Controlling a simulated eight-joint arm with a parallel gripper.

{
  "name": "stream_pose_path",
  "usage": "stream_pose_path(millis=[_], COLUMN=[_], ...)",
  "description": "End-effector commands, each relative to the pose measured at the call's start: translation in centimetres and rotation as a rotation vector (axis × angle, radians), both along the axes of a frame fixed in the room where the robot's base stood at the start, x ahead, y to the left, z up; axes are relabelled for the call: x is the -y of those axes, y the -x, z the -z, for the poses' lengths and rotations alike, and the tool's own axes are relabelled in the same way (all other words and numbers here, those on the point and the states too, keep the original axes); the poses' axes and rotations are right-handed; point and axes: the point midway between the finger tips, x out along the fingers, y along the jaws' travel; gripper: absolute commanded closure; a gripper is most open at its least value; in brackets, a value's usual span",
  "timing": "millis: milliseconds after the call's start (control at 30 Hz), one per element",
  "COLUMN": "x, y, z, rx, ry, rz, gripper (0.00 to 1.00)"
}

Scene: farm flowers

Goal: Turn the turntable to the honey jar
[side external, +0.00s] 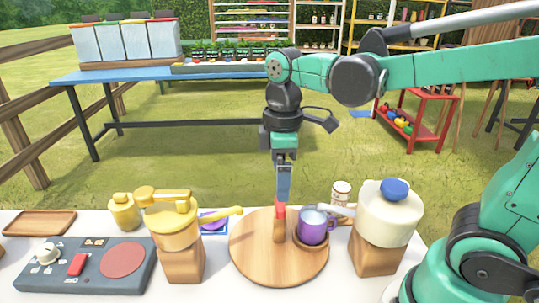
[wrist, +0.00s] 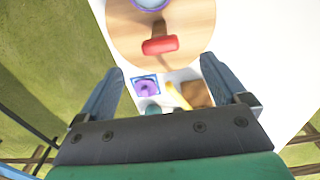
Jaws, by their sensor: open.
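The turntable (side external: 250,262) is a round wooden disc on the white table; it also shows in the wrist view (wrist: 190,20). An upright wooden handle with a red top (side external: 280,212) stands on it; the red top shows in the wrist view (wrist: 160,45). A purple mug (side external: 312,228) sits on the disc, right of the handle. A small yellow jar (side external: 124,212) stands left of the turntable; I cannot tell surely whether it is the honey jar. My gripper (side external: 284,196) points down just above the red top, open and empty; its fingers (wrist: 163,78) are spread in the wrist view.
A yellow grinder-like device (side external: 172,228) on a wooden block stands left of the turntable, its handle reaching towards it. A cream pot with a blue knob (side external: 388,215) stands close on the right. A labelled jar (side external: 341,192) is behind. A control panel (side external: 85,265) lies front left.

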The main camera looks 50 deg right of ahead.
Motion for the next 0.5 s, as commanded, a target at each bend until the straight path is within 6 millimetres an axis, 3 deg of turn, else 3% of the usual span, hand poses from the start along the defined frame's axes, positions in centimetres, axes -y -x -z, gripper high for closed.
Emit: stream_pose_path(millis=[500], x=[0.0], y=[-0.1], z=[4.9], rx=[-0.012], ry=[0.001], rz=[-0.017], gripper=[0.08])
